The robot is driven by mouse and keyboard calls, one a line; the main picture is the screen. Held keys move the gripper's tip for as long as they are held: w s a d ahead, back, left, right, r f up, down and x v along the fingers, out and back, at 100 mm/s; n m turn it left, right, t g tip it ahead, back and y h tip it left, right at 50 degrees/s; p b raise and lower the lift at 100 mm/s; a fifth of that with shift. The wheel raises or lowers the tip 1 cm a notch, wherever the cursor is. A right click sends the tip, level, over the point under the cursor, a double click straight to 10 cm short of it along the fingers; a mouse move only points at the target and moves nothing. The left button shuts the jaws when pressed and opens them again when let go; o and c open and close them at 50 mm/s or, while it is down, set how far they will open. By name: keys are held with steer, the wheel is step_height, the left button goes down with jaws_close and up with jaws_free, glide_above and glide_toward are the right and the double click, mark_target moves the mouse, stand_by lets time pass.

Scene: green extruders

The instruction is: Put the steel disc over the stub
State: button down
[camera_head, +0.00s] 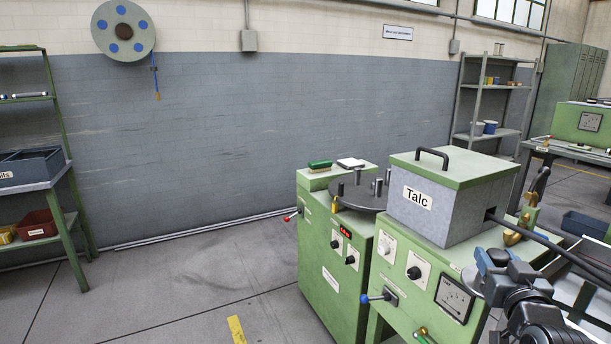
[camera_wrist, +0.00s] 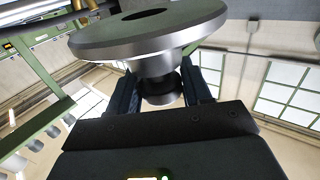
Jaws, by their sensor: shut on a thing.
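The steel disc (camera_wrist: 150,38) is a broad round flange with a dark central hole and a narrower hub below. In the wrist view it fills the top middle. My gripper (camera_wrist: 162,88) is shut on the disc's hub, with a dark blue finger on each side. In the head view my gripper (camera_head: 491,264) is at the lower right, beside the green extruder (camera_head: 455,250); the disc's outline is hard to make out there. I cannot tell for certain which part is the stub; several short upright pegs stand on a dark round plate (camera_head: 358,198).
A grey box labelled Talc (camera_head: 440,200) stands on the extruder, with a black hose (camera_head: 545,240) leaving its right side. Brass fittings (camera_head: 517,232) are close to my gripper. A green brush (camera_head: 320,165) lies on the left machine.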

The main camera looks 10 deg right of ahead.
steer(key=s+a+f+n+y, duration=0.2)
steer(key=s+a+f+y, duration=0.1)
steer(key=a+f, duration=1.1)
steer(key=s+a+f+n+y, duration=0.1)
steer(key=s+a+f, duration=0.2)
steer(key=s+f, duration=0.2)
steer(key=s+a+f+y, duration=0.1)
steer(key=s+a+f, duration=0.3)
steer(key=f, duration=0.3)
steer(key=shift+s+a+n+t+y, duration=0.3)
steer(key=shift+s+n+t, duration=0.1)
steer(key=shift+s, duration=0.35)
steer(key=shift+f, duration=0.1)
